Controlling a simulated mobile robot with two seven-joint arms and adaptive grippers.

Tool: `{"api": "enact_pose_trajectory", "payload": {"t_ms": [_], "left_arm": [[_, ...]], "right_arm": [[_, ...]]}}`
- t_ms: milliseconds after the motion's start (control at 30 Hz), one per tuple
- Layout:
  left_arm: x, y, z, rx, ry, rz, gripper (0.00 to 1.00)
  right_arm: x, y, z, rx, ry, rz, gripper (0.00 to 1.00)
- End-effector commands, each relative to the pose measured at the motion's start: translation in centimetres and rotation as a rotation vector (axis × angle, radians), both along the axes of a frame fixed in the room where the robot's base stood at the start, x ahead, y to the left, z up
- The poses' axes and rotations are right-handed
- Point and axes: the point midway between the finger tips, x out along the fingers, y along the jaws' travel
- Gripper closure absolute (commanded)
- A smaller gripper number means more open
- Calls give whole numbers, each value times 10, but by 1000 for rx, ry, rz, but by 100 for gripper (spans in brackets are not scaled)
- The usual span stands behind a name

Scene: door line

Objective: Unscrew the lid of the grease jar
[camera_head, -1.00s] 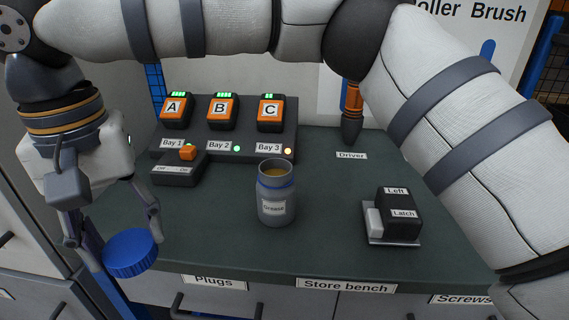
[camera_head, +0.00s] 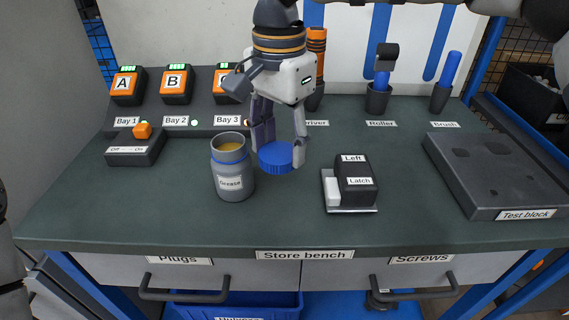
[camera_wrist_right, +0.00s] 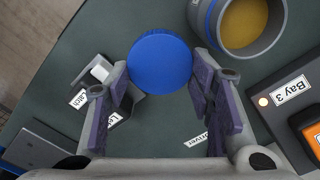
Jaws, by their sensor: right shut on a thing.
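The grey grease jar (camera_head: 231,185), labelled Grease with a blue band near its neck, stands upright on the bench. Its mouth is open and shows yellow-brown grease, also in the right wrist view (camera_wrist_right: 245,20). The ribbed blue lid (camera_head: 276,159) is off the jar. My right gripper (camera_head: 279,148) points down and is shut on the lid, just right of the jar and apart from it. The right wrist view shows the lid (camera_wrist_right: 160,62) between the two fingers. I cannot tell its exact height above the bench. My left gripper is not in view.
A Left Latch block (camera_head: 355,185) stands right of the lid. The Bay chargers (camera_head: 173,85) and a switch box (camera_head: 136,148) are behind left. Tool holders line the back; a test block (camera_head: 495,175) lies at right. The front bench strip is clear.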

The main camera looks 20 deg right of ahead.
Motion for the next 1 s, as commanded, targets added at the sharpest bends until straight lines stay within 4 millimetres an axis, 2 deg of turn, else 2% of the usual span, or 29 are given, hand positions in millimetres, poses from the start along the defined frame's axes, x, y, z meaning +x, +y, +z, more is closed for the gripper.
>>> {"api": "enact_pose_trajectory", "payload": {"t_ms": [33,100,267,333,467,833,867,933,1000], "left_arm": [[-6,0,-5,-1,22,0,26],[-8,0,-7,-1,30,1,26],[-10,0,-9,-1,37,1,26],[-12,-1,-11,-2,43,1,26],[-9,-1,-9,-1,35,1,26],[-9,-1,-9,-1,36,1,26],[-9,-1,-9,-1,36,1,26],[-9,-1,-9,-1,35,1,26],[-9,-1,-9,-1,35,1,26]], "right_arm": [[9,-3,-20,0,17,-2,85],[18,-6,-31,-1,15,-2,85],[29,-9,-41,0,9,0,85],[35,-11,-50,0,9,-1,85],[34,-11,-73,-1,5,2,85],[34,-11,-80,0,4,1,85],[34,-11,-80,0,4,1,47],[34,-11,-79,0,4,1,32],[34,-11,-79,0,4,1,32]]}}
